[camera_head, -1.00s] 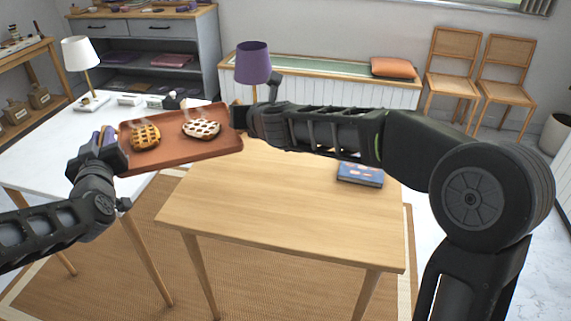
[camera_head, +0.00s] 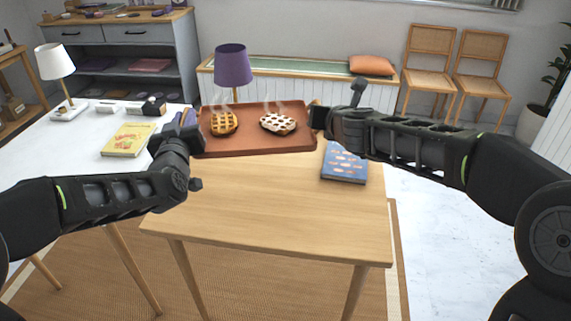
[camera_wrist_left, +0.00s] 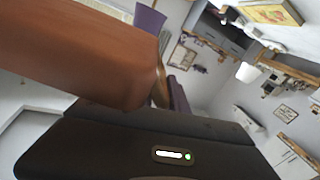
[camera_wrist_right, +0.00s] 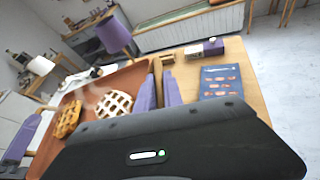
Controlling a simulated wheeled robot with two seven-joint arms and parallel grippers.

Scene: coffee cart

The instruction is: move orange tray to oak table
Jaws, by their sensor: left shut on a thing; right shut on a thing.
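The orange tray (camera_head: 255,142) carries a waffle-like pastry (camera_head: 224,123) and a lattice-topped pie (camera_head: 278,124), both steaming. It is held between my two grippers, above the far part of the oak table (camera_head: 250,210). My left gripper (camera_head: 184,128) is shut on the tray's left end. My right gripper (camera_head: 317,116) is shut on its right end. The tray also shows in the left wrist view (camera_wrist_left: 80,50) and the right wrist view (camera_wrist_right: 125,80). It looks about level. I cannot tell how high it is above the tabletop.
A blue book (camera_head: 344,163) lies on the oak table's right side, near the tray. A white table (camera_head: 90,165) at left bears a yellow book (camera_head: 129,139) and a white lamp (camera_head: 56,65). A purple lamp (camera_head: 233,66) stands behind the tray. The oak table's front is clear.

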